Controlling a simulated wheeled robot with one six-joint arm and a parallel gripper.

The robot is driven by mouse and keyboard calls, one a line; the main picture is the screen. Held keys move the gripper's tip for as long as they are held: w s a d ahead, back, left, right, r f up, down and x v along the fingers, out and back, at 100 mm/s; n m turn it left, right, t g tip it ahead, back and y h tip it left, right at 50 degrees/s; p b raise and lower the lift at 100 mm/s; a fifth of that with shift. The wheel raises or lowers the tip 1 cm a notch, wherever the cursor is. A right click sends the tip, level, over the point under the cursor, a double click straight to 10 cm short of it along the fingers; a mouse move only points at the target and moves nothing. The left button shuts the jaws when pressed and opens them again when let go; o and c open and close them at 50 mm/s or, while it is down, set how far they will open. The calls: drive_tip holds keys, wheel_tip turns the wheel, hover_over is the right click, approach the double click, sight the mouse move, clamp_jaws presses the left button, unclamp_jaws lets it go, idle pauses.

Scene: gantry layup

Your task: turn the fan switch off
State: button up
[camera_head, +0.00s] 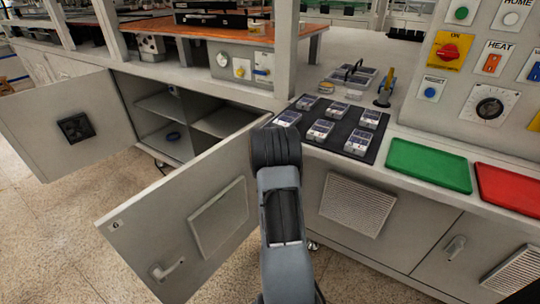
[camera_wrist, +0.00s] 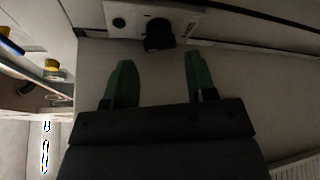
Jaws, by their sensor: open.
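In the wrist view, a pale plate (camera_wrist: 185,18) with a black knob or switch (camera_wrist: 158,34) and a small dark green button (camera_wrist: 119,22) is on the grey surface ahead. I cannot read a fan label on it, so I cannot tell whether the knob is the fan switch. My gripper (camera_wrist: 160,70) is open, its two green fingers apart with nothing between them. The knob lies just beyond the fingertips, roughly in line with the gap, and appears apart from them. In the head view my arm hides the gripper and this plate.
Two cabinet doors (camera_head: 190,220) (camera_head: 60,125) stand open at left. A black mat (camera_head: 310,150) with several small packs lies on the counter beside a green tray (camera_head: 430,165) and a red tray (camera_head: 508,190). A control panel (camera_head: 480,75) stands at right. Another knob panel (camera_head: 240,66) is behind.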

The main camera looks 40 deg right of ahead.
drive_tip(key=v, duration=0.9)
drive_tip(key=shift+a+p, duration=0.2)
drive_tip(key=shift+p, duration=0.2)
drive_tip(key=shift+c, duration=0.5)
